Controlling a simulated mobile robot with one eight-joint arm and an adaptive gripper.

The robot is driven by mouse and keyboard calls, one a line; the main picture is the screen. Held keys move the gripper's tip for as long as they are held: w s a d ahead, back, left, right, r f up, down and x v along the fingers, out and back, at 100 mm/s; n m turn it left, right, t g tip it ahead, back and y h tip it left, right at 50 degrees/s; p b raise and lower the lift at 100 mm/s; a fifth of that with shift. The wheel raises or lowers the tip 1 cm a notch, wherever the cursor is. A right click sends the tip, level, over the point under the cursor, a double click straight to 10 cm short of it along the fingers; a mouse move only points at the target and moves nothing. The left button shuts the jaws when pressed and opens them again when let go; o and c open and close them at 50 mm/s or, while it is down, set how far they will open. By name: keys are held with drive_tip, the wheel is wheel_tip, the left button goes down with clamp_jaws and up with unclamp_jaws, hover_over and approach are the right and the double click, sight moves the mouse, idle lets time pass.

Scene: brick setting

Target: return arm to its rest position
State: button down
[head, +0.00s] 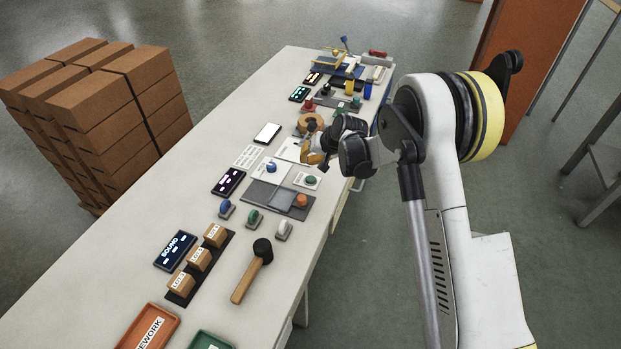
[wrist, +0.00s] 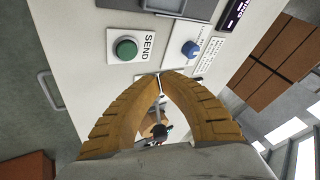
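My gripper (head: 312,156) is over the right part of the long table (head: 108,262) in the head view, partly hidden by my own dark wrist links. My arm reaches to it from the right. In the wrist view its two ridged tan fingers (wrist: 163,76) arch together and their tips meet. Nothing held shows between the tips. The green SEND button (wrist: 126,48) on a white plate is left of the tips, and a blue knob (wrist: 190,48) is to their right.
In the head view, a mallet (head: 250,272), small boxes (head: 198,260) and several stamps, screens and buttons lie on the table. An orange-brown panel (head: 525,60) stands at upper right. Grey floor is open at upper left.

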idle(0.4)
drive_tip(key=s+d+r+h, duration=0.1)
drive_tip(key=s+d+r, duration=0.3)
drive_tip(key=s+r, duration=0.3)
drive_tip(key=s+d+r+t+h, duration=0.1)
drive_tip(key=s+d+r, duration=0.35)
drive_tip(key=r, duration=0.35)
drive_tip(key=s+d+r+h, duration=0.1)
drive_tip(key=s+d+r, duration=0.4)
drive_tip(key=r, duration=0.3)
drive_tip(key=s+d+h, duration=0.1)
drive_tip(key=s+d, duration=0.3)
drive_tip(key=s, duration=0.7)
drive_tip(key=s+d+h, duration=0.1)
drive_tip(key=s+d, duration=0.4)
drive_tip(key=s, duration=0.7)
drive_tip(key=shift+t, duration=0.4)
